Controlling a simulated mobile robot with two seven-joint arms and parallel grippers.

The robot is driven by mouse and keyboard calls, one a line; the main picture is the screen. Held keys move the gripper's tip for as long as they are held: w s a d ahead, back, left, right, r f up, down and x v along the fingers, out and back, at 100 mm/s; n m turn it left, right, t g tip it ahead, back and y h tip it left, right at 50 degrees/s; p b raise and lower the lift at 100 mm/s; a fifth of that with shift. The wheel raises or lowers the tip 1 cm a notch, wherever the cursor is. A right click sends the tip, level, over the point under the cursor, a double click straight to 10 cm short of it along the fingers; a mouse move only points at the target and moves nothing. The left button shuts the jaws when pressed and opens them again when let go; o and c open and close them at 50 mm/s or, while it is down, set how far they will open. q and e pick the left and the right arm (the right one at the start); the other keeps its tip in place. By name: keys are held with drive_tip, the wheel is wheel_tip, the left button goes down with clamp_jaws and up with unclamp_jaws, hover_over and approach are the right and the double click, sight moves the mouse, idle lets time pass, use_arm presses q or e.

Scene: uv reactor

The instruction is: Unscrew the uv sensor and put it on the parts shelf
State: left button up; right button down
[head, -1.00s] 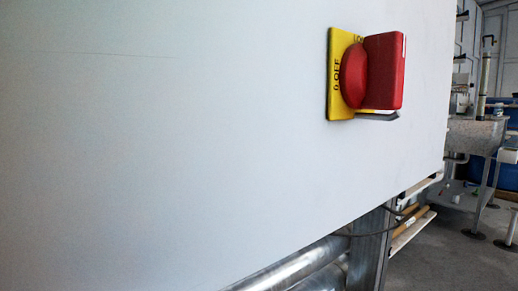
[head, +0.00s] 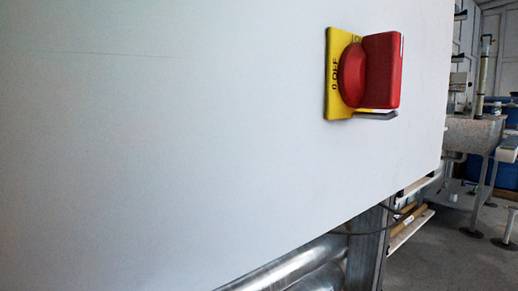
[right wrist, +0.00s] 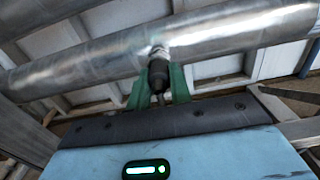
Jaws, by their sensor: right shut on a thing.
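In the right wrist view, the uv sensor (right wrist: 158,76) is a dark cylinder with a silver fitting at its upper end. That fitting meets the underside of a shiny metal pipe (right wrist: 225,38); I cannot tell whether it is still threaded in. My right gripper (right wrist: 158,88) has green fingers on both sides of the dark cylinder and is shut on it. My left gripper is in neither view. I cannot make out the parts shelf with certainty.
In the head view, a large white cabinet panel (head: 170,140) fills the left, with a red switch (head: 380,70) on a yellow plate. Metal piping (head: 290,268) runs below it. Narrow ledges (head: 410,228) and a grey floor (head: 440,262) lie at the right.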

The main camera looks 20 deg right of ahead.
drive_tip(key=shift+s+d+f, duration=0.1)
drive_tip(key=shift+s+f, duration=0.05)
drive_tip(key=shift+s, duration=0.25)
drive_tip(key=b+v, duration=0.1)
drive_tip(key=v, duration=0.5)
drive_tip(key=shift+s, duration=0.3)
idle(0.4)
